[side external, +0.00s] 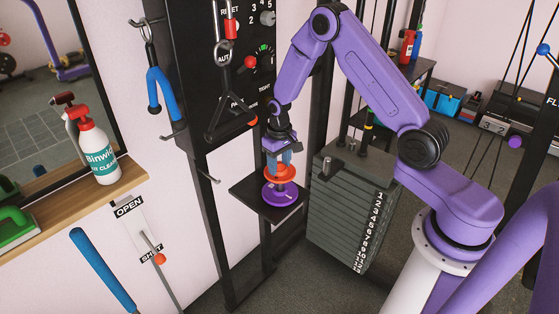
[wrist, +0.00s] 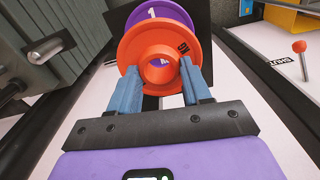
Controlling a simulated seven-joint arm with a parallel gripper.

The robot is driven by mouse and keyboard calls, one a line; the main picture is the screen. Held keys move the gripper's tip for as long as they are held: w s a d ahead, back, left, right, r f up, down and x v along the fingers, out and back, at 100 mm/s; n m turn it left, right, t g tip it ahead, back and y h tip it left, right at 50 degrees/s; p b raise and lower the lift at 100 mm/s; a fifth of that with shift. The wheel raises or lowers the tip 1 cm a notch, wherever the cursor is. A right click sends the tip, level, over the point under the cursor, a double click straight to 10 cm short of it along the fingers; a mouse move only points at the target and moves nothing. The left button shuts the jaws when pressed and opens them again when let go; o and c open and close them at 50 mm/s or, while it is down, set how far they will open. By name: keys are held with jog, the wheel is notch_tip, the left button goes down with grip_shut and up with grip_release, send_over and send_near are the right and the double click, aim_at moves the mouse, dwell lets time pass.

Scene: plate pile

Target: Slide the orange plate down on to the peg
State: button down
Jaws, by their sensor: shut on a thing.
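The orange plate (side external: 281,173) is a round disc with a raised hub, held by my gripper (side external: 279,158) over a small dark shelf (side external: 243,191). In the wrist view the blue-grey fingers of my gripper (wrist: 165,88) are shut on the hub of the orange plate (wrist: 133,55). A purple plate (side external: 280,196) lies on the shelf just below the orange one. The purple plate (wrist: 178,15), marked 1, shows behind the orange one in the wrist view. The peg cannot be made out, and whether the orange plate is around it cannot be told.
A grey weight stack (side external: 345,215) with a pin on top stands close right of the shelf. A black panel (side external: 205,70) with hanging handles rises behind left. A lever with a red knob (side external: 159,259) is on the wall at lower left.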

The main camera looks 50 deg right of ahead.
aim_at(279, 175)
jog(key=shift+f, duration=2.6)
dwell(1.4)
jog(key=shift+c, duration=2.1)
grip_release()
notch_tip(279, 175, up, 17)
jog(key=s+a+r+n, duration=0.3)
jog(key=s+a, duration=0.2)
jog(key=s, duration=0.2)
jog(key=s+a+r+n, duration=0.3)
jog(key=s+a, duration=0.3)
jog(key=s, duration=0.1)
jog(key=s+d+r+n, duration=0.1)
jog(key=s+r+n, duration=0.2)
jog(key=s, duration=1.6)
jog(key=n, duration=0.4)
jog(key=shift+s+n, duration=0.2)
jog(key=shift+n, duration=0.1)
